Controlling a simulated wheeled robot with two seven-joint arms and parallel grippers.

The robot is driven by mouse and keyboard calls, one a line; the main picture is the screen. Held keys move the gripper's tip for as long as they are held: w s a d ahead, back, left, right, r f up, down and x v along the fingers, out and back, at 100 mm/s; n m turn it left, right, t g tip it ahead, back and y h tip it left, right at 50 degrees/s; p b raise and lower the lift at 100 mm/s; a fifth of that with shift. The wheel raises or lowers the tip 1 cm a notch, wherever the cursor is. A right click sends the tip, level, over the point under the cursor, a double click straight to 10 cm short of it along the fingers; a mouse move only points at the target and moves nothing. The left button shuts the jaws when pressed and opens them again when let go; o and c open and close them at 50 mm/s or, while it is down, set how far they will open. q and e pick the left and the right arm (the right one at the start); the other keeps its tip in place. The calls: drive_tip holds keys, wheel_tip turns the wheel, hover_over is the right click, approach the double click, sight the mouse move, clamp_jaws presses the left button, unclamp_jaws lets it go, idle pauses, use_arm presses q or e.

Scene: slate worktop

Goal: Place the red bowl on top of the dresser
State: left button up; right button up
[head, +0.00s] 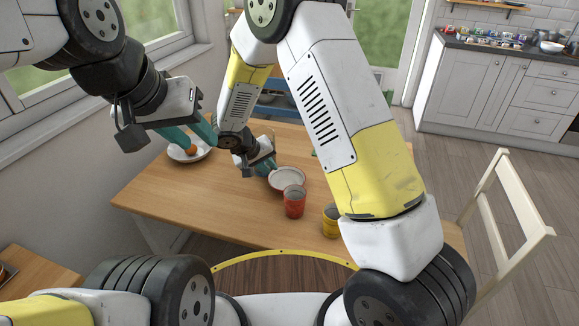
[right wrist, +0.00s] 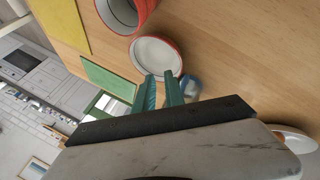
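The red bowl (head: 287,179), white inside with a red rim, sits upright on the wooden table. It also shows in the right wrist view (right wrist: 156,56). My left gripper (head: 203,142) is open and empty, above the table's left side near a white plate. I cannot identify the dresser for certain; a wooden top (head: 35,272) shows at the lower left.
A red cup (head: 294,203) stands just in front of the bowl and a yellow cup (head: 331,222) to its right. The white plate (head: 187,153) holds an orange round item. A cream chair (head: 510,215) stands right of the table (head: 165,195). The table's front left is clear.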

sight(272, 182)
drive_tip(key=w+f, duration=0.1)
drive_tip(key=f, duration=0.2)
drive_tip(key=w+f, duration=0.1)
drive_tip(key=f, duration=0.3)
drive_tip(key=w+f, duration=0.2)
drive_tip(key=f, duration=0.1)
drive_tip(key=shift+d+f, duration=0.15)
drive_tip(key=shift+d, duration=0.1)
clamp_jaws()
idle(1.4)
